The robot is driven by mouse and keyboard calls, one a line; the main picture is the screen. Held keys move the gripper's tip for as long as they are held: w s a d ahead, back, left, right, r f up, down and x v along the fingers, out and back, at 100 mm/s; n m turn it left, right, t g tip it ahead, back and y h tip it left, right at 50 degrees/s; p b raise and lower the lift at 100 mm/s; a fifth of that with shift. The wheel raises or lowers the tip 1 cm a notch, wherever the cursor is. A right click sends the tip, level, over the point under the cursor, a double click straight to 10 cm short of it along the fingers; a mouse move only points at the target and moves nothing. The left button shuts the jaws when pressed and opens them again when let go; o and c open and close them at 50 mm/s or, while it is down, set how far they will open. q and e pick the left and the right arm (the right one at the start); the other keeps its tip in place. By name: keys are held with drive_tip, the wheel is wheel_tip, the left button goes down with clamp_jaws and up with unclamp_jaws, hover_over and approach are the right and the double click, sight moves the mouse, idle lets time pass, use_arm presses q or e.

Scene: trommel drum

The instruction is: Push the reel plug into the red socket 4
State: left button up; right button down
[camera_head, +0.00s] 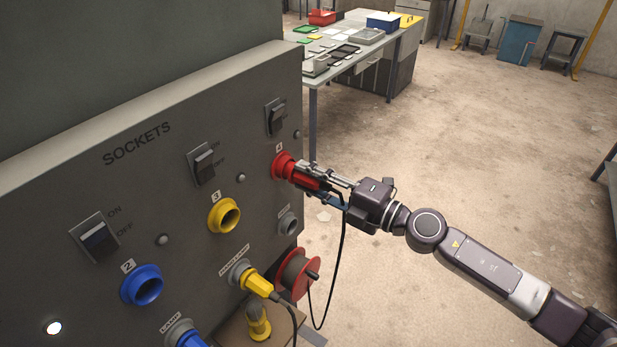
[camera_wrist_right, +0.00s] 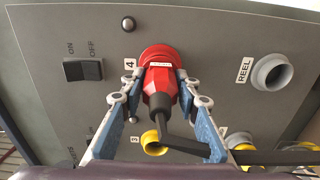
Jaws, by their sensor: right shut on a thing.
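The red reel plug (camera_wrist_right: 159,84) is held between the fingers of my right gripper (camera_wrist_right: 155,95); the gripper also shows in the head view (camera_head: 312,178). The plug's front is at the red socket 4 (camera_head: 283,165) and lines up with it; the socket also shows in the wrist view (camera_wrist_right: 158,52). They look in contact, but I cannot tell how deep the plug sits. A black cable (camera_head: 343,265) hangs from the plug toward the red cable reel (camera_head: 299,273) below. My left gripper is not in view.
The grey socket panel (camera_head: 140,190) carries the yellow socket 3 (camera_head: 223,215), the blue socket 2 (camera_head: 142,286), switches and the grey REEL socket (camera_wrist_right: 271,72). A yellow plug (camera_head: 256,283) sits in a lower socket. A workbench (camera_head: 398,42) stands behind.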

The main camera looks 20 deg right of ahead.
drive_tip(key=shift+w+a+r+p, duration=0.1)
drive_tip(key=shift+w+a+p, duration=0.15)
drive_tip(key=shift+w+p, duration=0.1)
drive_tip(key=c, duration=1.4)
unclamp_jaws()
drive_tip(key=shift+v, duration=6.05)
